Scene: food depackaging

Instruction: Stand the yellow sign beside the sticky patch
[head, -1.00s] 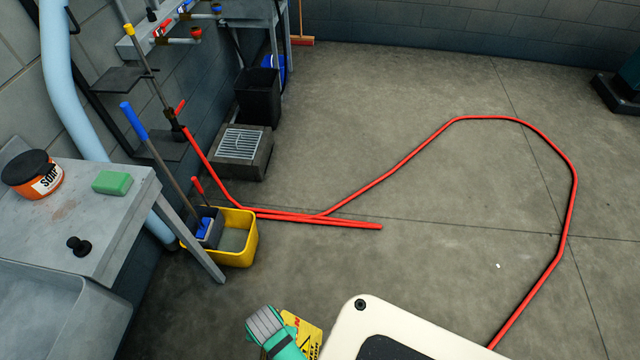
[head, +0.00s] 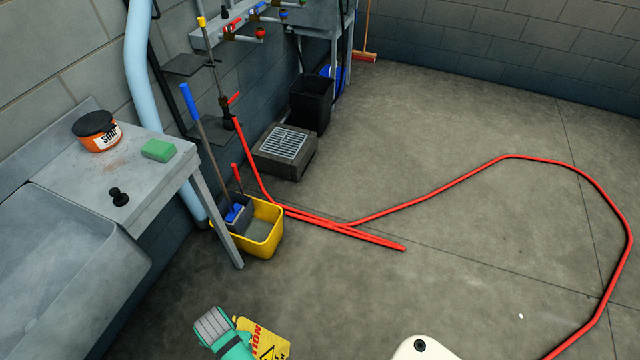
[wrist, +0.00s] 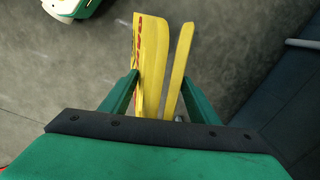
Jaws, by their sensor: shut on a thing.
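The yellow sign (head: 264,338) with red and black print shows at the bottom of the head view, beside the green wrist of my arm. In the wrist view my gripper (wrist: 157,85) has its green fingers on either side of the sign (wrist: 150,60), shut on it. The sign's two panels show there edge-on, a little apart at the far end. The fingertips are hidden in the head view. I cannot make out a sticky patch in either view.
A red hose (head: 440,190) loops across the floor. A yellow mop bucket (head: 262,235) stands by the sink table (head: 110,185), whose leg reaches the floor. A floor drain box (head: 285,150) and black bin (head: 312,103) line the wall.

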